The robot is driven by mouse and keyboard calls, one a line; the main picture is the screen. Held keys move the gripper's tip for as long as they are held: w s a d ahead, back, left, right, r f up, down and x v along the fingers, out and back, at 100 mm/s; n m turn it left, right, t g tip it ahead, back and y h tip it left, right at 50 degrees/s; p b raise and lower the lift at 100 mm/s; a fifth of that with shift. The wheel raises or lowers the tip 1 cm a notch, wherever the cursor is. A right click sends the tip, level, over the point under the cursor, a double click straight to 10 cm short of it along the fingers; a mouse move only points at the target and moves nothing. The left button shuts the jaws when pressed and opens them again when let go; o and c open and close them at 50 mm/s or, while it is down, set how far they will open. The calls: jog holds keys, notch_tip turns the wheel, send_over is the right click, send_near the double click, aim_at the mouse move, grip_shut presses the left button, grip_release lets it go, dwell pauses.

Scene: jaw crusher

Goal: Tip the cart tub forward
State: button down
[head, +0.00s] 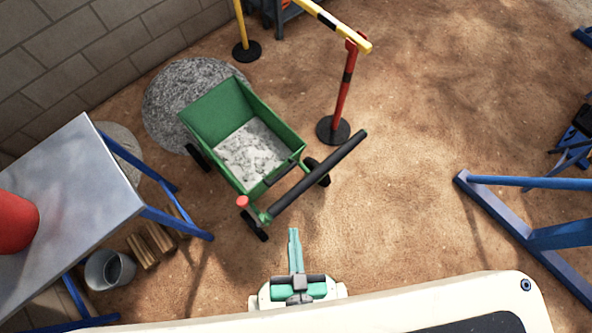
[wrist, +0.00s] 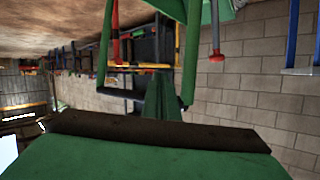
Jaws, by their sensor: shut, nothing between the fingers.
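The green cart tub (head: 214,112) sits level on its black wheels left of centre in the head view. Pale grey rubble (head: 252,152) lies in it. A black handle bar (head: 318,176) crosses the cart's near end. A red knob (head: 242,202) tops a short green lever at the handle's left end; it also shows in the wrist view (wrist: 217,56). My gripper (head: 293,232) is shut and empty, short of the handle and apart from it. In the wrist view, the gripper (wrist: 168,104) points toward the handle frame; whether they touch there cannot be told.
A grey gravel heap (head: 165,105) lies behind the cart. A metal table (head: 90,190) with a red object stands left, a bucket (head: 108,270) below it. A red barrier post (head: 342,100) stands close right of the cart. Blue framing (head: 510,215) is farther right, with open dirt between.

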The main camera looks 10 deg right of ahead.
jog(key=w+d+f+m+g, duration=0.2)
jog(key=f+m, duration=0.3)
jog(key=f, duration=0.5)
jog(key=w+d+f+m+g+y, duration=0.15)
jog(key=f+m, duration=0.25)
jog(key=f, duration=0.6)
jog(key=w+d+f+m+g+h, duration=0.1)
jog(key=w+f+m+g, duration=0.1)
jog(key=f+m, duration=0.5)
jog(key=w+f+m+y, duration=0.3)
jog(key=w+f+m, duration=0.25)
jog(key=f, duration=0.25)
jog(key=w+a+m+y, duration=0.3)
jog(key=w+m+y, duration=0.1)
jog(key=w, duration=1.3)
jog(key=shift+w+m+t, duration=0.2)
jog(key=shift+m+t, duration=0.25)
jog(key=shift+m, duration=0.3)
jog(key=shift+r, duration=0.2)
